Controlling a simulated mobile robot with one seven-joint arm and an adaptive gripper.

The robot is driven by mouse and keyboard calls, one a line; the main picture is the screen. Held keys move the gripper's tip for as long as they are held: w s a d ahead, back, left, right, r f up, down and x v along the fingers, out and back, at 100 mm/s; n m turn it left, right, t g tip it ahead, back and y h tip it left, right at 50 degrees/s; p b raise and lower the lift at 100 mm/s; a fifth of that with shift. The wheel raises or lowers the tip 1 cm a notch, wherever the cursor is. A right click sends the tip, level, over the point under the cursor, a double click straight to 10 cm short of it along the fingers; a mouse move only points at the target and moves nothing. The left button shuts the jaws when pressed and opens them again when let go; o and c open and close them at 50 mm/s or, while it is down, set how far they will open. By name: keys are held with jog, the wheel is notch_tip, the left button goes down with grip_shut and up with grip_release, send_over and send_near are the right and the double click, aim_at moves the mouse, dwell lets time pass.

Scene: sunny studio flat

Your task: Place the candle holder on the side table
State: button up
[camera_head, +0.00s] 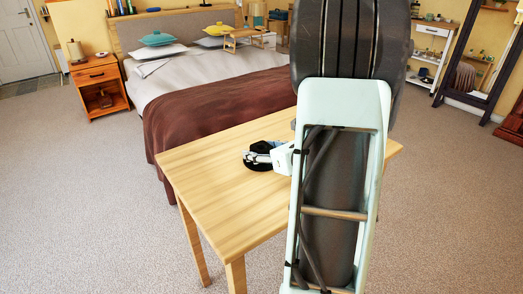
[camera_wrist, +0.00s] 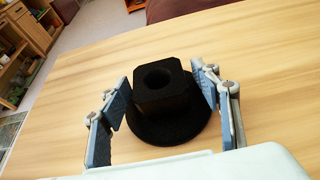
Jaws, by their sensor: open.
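The candle holder (camera_wrist: 165,90) is black, with a square block top, a round hole in it and a wide round base. It stands upright on a light wood table (camera_head: 215,185). My gripper (camera_wrist: 161,79) is open, with one finger on each side of the holder's block, low over the base. I cannot tell whether either finger touches it. In the head view the holder and my gripper show small and dark on the table, partly hidden by my arm.
A bed (camera_head: 215,90) with a brown blanket (camera_head: 215,115) stands behind the table. An orange-brown nightstand (camera_head: 97,75) is to its left. A white shelf unit (camera_head: 432,50) and a dark-framed mirror (camera_head: 487,62) stand at the right. Carpet at left is clear; the table's left part is bare.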

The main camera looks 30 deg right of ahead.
jog(key=shift+r, duration=0.25)
jog(key=p+v, duration=0.2)
jog(key=v, duration=1)
jog(key=shift+f, duration=0.15)
